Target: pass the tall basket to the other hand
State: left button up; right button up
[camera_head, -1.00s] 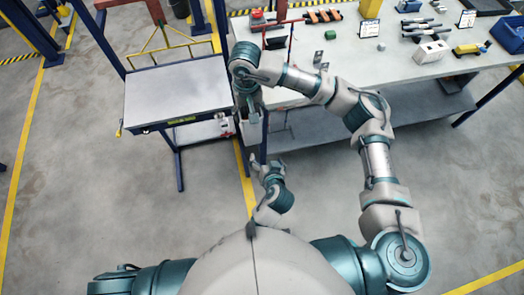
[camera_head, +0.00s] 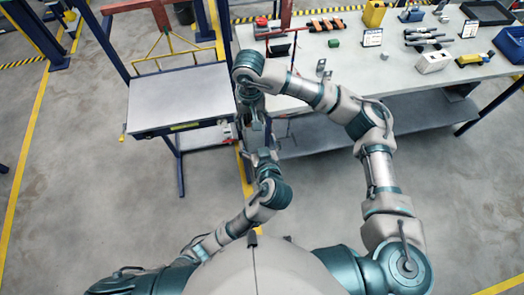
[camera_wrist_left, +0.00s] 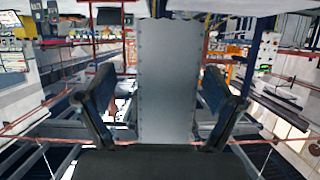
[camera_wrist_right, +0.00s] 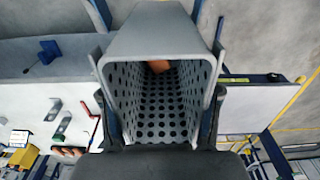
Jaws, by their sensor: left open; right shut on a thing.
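The tall basket (camera_wrist_right: 151,105) is a grey, perforated metal box. In the right wrist view I look into its open end, and an orange-brown patch shows deep inside. My right gripper (camera_wrist_right: 158,122) is shut on it, with dark fingers along both sides. In the left wrist view a long, flat grey face, seemingly the basket's (camera_wrist_left: 168,85), stands between the spread fingers of my left gripper (camera_wrist_left: 162,105). Gaps show on both sides of it. In the head view my left gripper (camera_head: 262,156) is just below my right gripper (camera_head: 254,112); the basket there is mostly hidden.
A small grey-topped table (camera_head: 178,95) with blue legs stands left of the grippers. A long workbench (camera_head: 360,75) with a lower shelf (camera_head: 400,112) is behind and to the right, carrying tools, a blue bin (camera_head: 510,42) and signs. The floor in front is clear.

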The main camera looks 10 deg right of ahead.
pick_arm(q)
jog(key=shift+x, duration=1.75)
pick_arm(e)
jog(key=shift+r, duration=0.1)
pick_arm(q)
jog(key=c, duration=1.4)
pick_arm(e)
jog(key=shift+a, duration=0.1)
pick_arm(q)
jog(key=shift+r, duration=0.1)
pick_arm(e)
jog(key=o, duration=1.4)
jog(key=shift+s, duration=0.1)
jog(key=shift+c, duration=0.2)
